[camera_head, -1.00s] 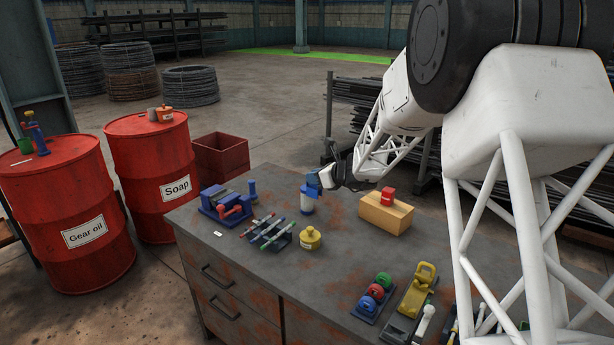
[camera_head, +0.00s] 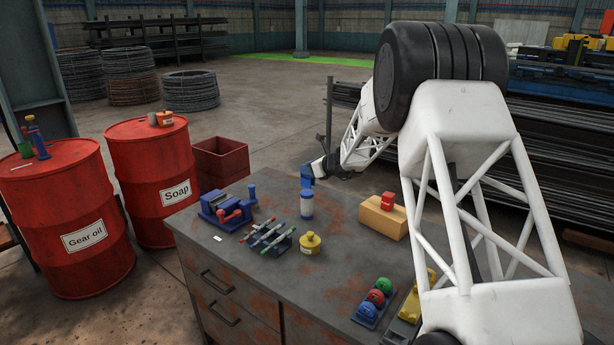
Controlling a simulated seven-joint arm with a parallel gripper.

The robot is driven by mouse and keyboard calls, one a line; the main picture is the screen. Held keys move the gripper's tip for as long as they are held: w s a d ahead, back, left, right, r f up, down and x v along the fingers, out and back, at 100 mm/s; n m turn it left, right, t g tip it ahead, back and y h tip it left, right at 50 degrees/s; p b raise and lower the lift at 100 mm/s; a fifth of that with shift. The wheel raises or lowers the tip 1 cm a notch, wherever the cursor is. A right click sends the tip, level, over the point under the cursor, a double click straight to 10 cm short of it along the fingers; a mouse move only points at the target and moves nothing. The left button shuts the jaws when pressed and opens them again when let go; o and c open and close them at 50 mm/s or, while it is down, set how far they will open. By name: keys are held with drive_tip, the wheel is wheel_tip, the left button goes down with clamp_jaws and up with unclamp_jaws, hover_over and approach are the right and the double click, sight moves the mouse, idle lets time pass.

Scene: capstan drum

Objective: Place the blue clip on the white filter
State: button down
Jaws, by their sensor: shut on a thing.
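The white filter (camera_head: 306,207), a small upright cylinder with a blue top, stands on the workbench near its far edge. My gripper (camera_head: 312,170) is behind and above it, shut on the blue clip (camera_head: 307,174). In the picture the clip's lower end is just above the filter's top. I cannot tell whether they touch or how far apart they are in depth. The fingertips are small and partly hidden by the clip.
The workbench (camera_head: 345,240) carries a blue vise (camera_head: 226,207), a rack of screwdrivers (camera_head: 268,235), a yellow pot (camera_head: 309,243), a cardboard box (camera_head: 383,218) with a red thing on it, and coloured balls on a blue holder (camera_head: 373,299). Red drums (camera_head: 152,180) stand left.

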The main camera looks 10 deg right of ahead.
drive_tip(key=shift+w, duration=1.05)
drive_tip(key=shift+f, duration=0.1)
drive_tip(key=shift+f, duration=1.7)
drive_tip(key=shift+f, duration=0.15)
drive_tip(key=c, duration=1.1)
unclamp_jaws()
drive_tip(key=shift+v, duration=0.75)
drive_tip(key=v, duration=1)
drive_tip(key=shift+s+d, duration=0.15)
drive_tip(key=shift+s, duration=0.05)
